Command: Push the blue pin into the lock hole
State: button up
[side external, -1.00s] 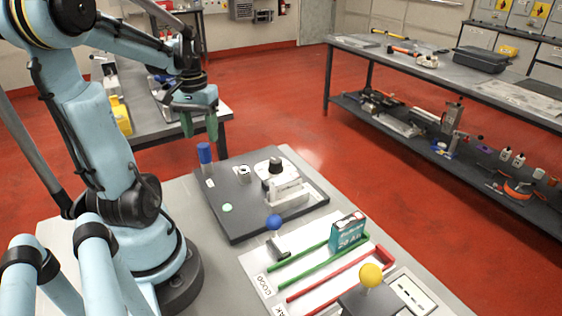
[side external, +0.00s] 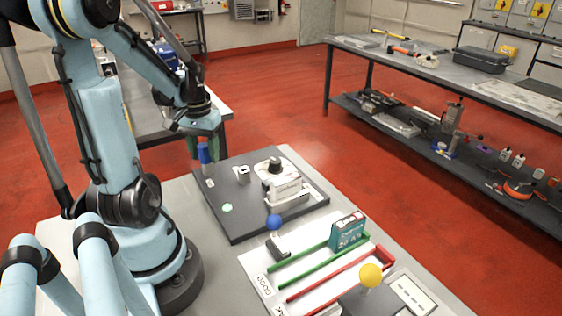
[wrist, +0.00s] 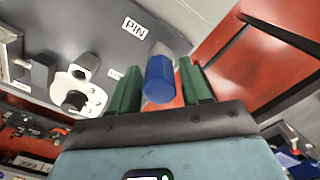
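The blue pin (side external: 204,154) stands upright near the back left corner of the dark grey board (side external: 240,225). It shows in the wrist view (wrist: 160,82) beside a white PIN label. My gripper (side external: 197,147) is low at the pin, its green fingers partly hidden behind it in the side view. In the wrist view my gripper (wrist: 160,68) has one finger on each side of the pin, with narrow gaps visible. A small metal block (side external: 242,175), perhaps the lock with the hole, stands right of the pin; it also shows in the wrist view (wrist: 88,63). Its hole is unclear.
A black knob (side external: 274,166) on a white plate and a pale block (side external: 286,190) sit on the board. A blue ball-topped lever (side external: 274,222), a teal box (side external: 347,230) and a yellow ball knob (side external: 371,275) lie nearer the camera.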

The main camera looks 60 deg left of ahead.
grip_shut()
jog(key=shift+r, duration=0.1)
jog(key=shift+r, duration=2.4)
jog(key=shift+r, duration=2.4)
jog(key=w+d+m, duration=0.2)
jog(key=w+d, duration=0.5)
jog(key=d, duration=0.1)
jog(key=shift+r, duration=0.4)
